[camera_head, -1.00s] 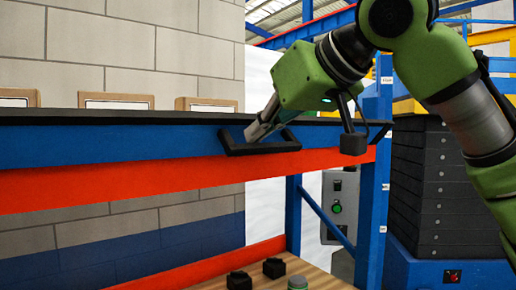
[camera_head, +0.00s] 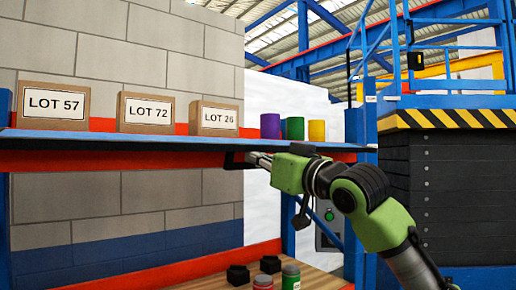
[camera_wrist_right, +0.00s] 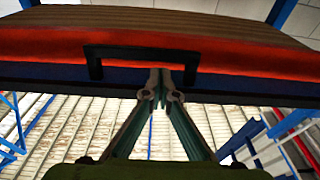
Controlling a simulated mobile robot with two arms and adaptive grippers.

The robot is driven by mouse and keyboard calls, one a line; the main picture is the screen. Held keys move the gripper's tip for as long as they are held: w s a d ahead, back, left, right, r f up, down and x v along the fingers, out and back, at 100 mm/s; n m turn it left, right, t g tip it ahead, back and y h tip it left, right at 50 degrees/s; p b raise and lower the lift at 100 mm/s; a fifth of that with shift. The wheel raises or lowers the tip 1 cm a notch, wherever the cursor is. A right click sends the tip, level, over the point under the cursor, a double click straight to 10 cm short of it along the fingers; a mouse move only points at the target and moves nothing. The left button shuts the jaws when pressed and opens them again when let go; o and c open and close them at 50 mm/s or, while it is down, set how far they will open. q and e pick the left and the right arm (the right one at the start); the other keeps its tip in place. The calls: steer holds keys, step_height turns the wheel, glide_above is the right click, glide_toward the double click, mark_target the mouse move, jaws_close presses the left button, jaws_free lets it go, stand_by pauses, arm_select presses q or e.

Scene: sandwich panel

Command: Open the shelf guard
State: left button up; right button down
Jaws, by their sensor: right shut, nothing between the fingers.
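The shelf guard (camera_head: 100,142) is a long blue panel along the front of the shelf. It is swung down and lies nearly flat, with the shelf contents showing above it. Its dark handle (camera_head: 234,159) hangs below the panel, partly hidden; the handle also shows in the right wrist view (camera_wrist_right: 140,51). My right gripper (camera_head: 254,158) is just under the panel, at the handle. In the right wrist view its fingertips (camera_wrist_right: 160,80) are together, inside the handle's outline with nothing between them. Whether they touch the handle I cannot tell. My left gripper is not in view.
Boxes marked LOT 57 (camera_head: 54,104), LOT 72 (camera_head: 146,112) and LOT 26 (camera_head: 214,118) stand on the shelf, with purple (camera_head: 270,126), green (camera_head: 294,128) and yellow (camera_head: 316,131) cylinders to their right. A lower wooden shelf (camera_head: 318,279) holds small items. A striped lift platform (camera_head: 450,119) stands right.

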mark_target(248, 167)
steer(key=shift+w+a+f+t+y+b, duration=0.15)
steer(key=shift+w+a+f+t, duration=0.2)
steer(key=shift+f, duration=0.3)
steer(key=shift+w+a+f+t+y+b, duration=0.15)
steer(key=shift+w+f, duration=0.25)
steer(key=shift+f, duration=0.2)
steer(key=shift+w, duration=0.15)
steer(key=shift+w+a+f+p, duration=0.35)
steer(key=shift+w+f, duration=0.1)
steer(key=shift+w, duration=0.1)
steer(key=shift+w+a+f, duration=0.15)
steer(key=shift+w+f, duration=0.1)
steer(key=shift+s, duration=0.1)
